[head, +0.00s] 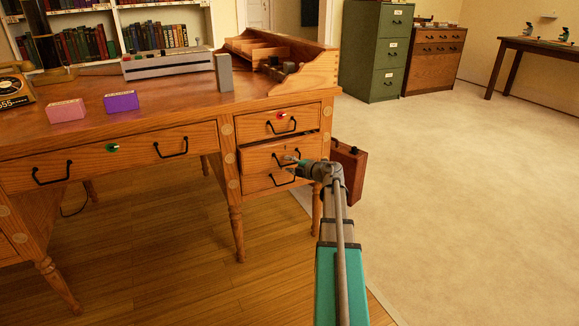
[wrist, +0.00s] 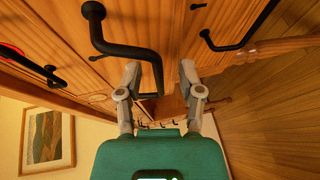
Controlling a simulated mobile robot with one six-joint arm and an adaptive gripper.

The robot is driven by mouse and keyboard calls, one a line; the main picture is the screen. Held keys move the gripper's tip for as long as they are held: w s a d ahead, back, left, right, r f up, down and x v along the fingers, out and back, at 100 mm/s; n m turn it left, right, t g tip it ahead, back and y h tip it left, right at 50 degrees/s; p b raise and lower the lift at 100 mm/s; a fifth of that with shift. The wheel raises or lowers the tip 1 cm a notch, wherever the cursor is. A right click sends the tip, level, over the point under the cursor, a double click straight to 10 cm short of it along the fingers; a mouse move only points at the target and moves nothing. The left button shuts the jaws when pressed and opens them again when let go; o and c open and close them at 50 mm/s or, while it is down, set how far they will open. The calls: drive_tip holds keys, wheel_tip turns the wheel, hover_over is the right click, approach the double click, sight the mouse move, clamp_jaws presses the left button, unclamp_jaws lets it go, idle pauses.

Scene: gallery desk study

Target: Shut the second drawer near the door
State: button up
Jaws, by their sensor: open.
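The wooden desk (head: 200,91) has a stack of three drawers at its right end. The second drawer (head: 258,158) sticks out a little, with a dark gap above its front. Its black handle (head: 280,160) is partly behind my gripper (head: 290,159). In the wrist view, my gripper (wrist: 160,70) is open, with its fingers apart. A black handle (wrist: 125,50) reaches down between them, close to the left finger; I cannot tell whether they touch. The top drawer (head: 262,124) and the bottom drawer (head: 256,184) look closed.
A brown case (head: 348,170) stands against the desk's right side, beside my arm. A green filing cabinet (head: 376,50) and a wooden drawer cabinet (head: 434,60) stand at the back. The pale carpet (head: 460,190) on the right is clear.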

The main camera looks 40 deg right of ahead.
clamp_jaws()
drive_tip(key=shift+w, duration=0.1)
idle(0.3)
drive_tip(key=shift+w+d, duration=0.25)
drive_tip(key=shift+w, duration=0.8)
drive_tip(key=shift+w+d, duration=0.2)
drive_tip(key=shift+w, duration=0.8)
unclamp_jaws()
drive_tip(key=shift+s, duration=0.2)
